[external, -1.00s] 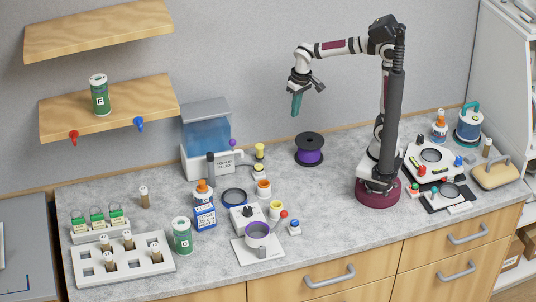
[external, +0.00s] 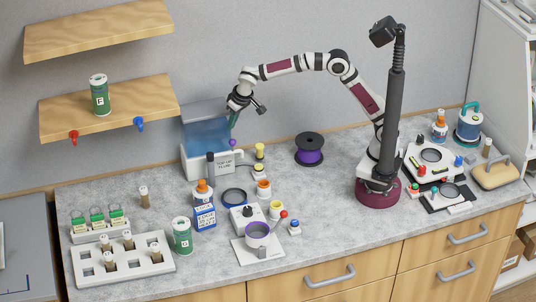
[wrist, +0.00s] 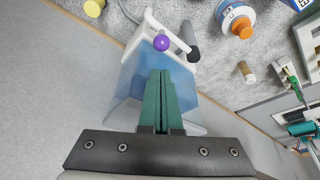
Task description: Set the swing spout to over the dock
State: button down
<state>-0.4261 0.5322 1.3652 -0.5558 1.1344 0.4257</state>
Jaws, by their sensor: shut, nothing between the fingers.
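A water tank (external: 206,128) with a clear blue reservoir and white base stands against the back wall. A purple ball knob (external: 232,142) sits at its right side, by white bars; it also shows in the wrist view (wrist: 161,42). I take this knob to belong to the swing spout, but its shape is unclear. A dark grey cylinder (external: 211,164) stands at the tank's front. I cannot tell which part is the dock. My gripper (external: 233,122) is shut and empty, its green fingers (wrist: 161,73) pointing down over the tank's right side, just above and apart from the knob.
Yellow-topped posts (external: 259,151) stand right of the tank, with a purple spool (external: 310,149) farther right. In front are an orange-capped bottle (external: 202,190), a dark ring (external: 234,197) and a purple-rimmed cup (external: 258,233). A shelf (external: 110,107) overhangs at left.

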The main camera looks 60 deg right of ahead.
jog(key=x, duration=0.6)
jog(key=shift+s, duration=0.15)
jog(key=shift+s+a+m, duration=0.15)
jog(key=shift+m, duration=0.25)
